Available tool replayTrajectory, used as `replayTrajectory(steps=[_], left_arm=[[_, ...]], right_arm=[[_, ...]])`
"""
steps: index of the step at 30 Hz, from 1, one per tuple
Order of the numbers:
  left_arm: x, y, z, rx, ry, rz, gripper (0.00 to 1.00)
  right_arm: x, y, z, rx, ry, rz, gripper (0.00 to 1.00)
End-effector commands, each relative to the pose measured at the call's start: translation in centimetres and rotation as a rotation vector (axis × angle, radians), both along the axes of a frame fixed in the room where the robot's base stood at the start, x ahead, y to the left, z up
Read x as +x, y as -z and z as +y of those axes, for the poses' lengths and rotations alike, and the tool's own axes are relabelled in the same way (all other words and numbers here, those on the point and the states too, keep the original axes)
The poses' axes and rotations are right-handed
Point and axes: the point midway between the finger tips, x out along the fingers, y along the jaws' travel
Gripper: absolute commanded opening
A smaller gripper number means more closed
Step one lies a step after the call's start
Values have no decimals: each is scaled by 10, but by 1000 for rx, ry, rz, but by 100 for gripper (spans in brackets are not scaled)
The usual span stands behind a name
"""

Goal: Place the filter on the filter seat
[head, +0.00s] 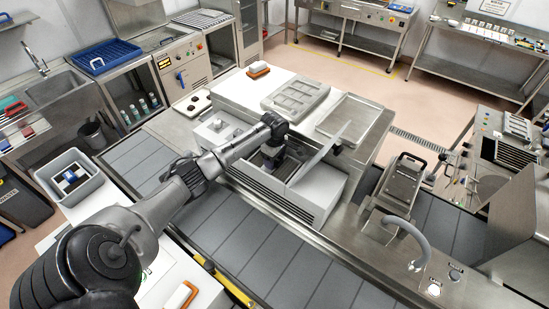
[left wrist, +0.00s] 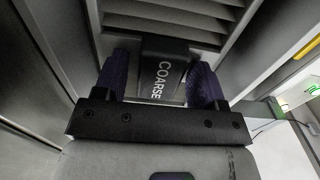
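My left gripper (head: 272,152) reaches down into the open housing (head: 322,192) in the middle of the head view. In the left wrist view my left gripper (left wrist: 163,88) has its two blue fingers on either side of a dark filter (left wrist: 163,72) marked COARSE, apparently touching both sides. The filter lies between grey walls, with slats (left wrist: 180,14) beyond it. The arm and housing hide the filter in the head view. I cannot pick out the filter seat or tell whether the filter touches it. My right gripper is not in view.
A raised lid (head: 318,152) stands at the housing's right side. A mould tray (head: 295,95) and a flat metal tray (head: 347,118) lie behind it. A grey bin (head: 72,182) is at left.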

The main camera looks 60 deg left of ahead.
Motion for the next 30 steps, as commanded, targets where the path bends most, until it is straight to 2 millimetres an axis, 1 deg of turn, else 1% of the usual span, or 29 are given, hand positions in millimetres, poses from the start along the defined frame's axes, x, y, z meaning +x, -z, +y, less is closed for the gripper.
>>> replayTrajectory(steps=[8,11,14,24,30], left_arm=[[0,-1,0,0,0,0,68],[0,-6,0,1,1,-2,68],[1,-18,0,0,1,-3,68],[1,-80,1,2,0,-5,68],[1,-107,0,0,0,-2,68]], right_arm=[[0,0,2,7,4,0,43],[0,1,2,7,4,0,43],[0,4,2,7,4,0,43],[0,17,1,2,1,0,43],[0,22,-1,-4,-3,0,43]])
